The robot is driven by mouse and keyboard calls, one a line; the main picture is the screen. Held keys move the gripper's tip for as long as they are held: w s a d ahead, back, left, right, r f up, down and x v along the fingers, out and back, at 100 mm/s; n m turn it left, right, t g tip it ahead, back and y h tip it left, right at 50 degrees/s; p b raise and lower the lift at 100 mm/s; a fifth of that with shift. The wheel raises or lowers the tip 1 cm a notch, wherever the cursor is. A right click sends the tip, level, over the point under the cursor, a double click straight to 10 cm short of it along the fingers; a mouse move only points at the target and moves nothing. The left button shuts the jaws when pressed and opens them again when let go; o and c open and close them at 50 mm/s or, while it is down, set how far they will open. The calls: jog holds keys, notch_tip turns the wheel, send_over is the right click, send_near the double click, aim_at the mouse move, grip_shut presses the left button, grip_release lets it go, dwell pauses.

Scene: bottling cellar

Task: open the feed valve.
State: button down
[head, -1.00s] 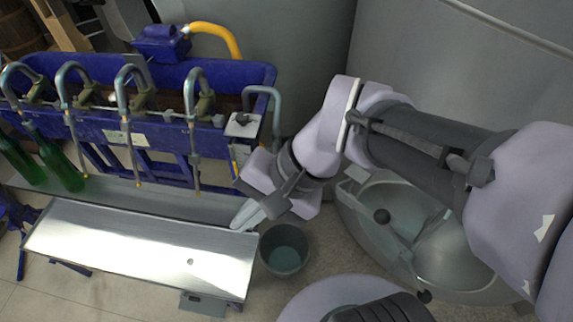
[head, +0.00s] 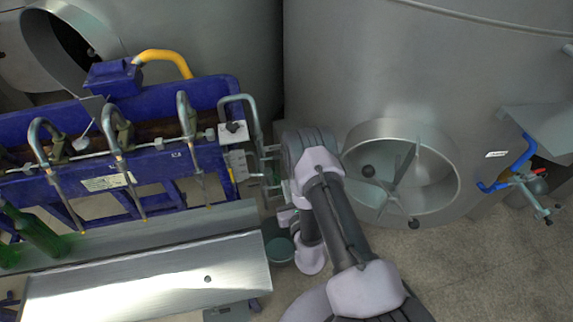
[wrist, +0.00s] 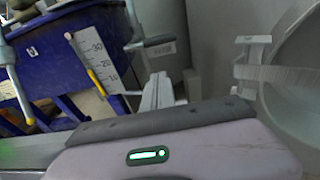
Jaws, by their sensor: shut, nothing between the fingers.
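No handle in the frames is clearly readable as the feed valve. In the wrist view a grey bar with a small pale label (wrist: 160,48) sticks out beside the filler's end, just beyond my gripper (wrist: 158,92). My gripper is shut and empty, pointing towards that bar; I cannot tell whether they touch. In the head view my wrist is at the right end of the blue filler (head: 150,165), and its fingers are hard to make out. A blue pipe with a metal valve fitting (head: 518,178) is on the tank at far right, away from my gripper.
A grey tank with a round hatch (head: 447,165) stands close right of my arm. A steel tray (head: 150,285), a bucket (head: 279,250) and green bottles (head: 40,236) are left and below. A scale plate (wrist: 92,62) is near my gripper. Floor is clear at lower right.

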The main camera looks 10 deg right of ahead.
jog(key=shift+s+d+f+h, duration=0.3)
jog(key=shift+s+d+f, duration=0.15)
jog(key=shift+d+f, duration=0.15)
jog(key=w, duration=0.3)
jog(key=w+f+b, duration=0.1)
jog(key=w, duration=0.2)
jog(key=w+b, duration=0.1)
jog(key=w, duration=0.2)
jog(key=shift+w+a+f, duration=0.1)
jog(key=shift+w+f, duration=0.05)
jog(key=shift+r, duration=2)
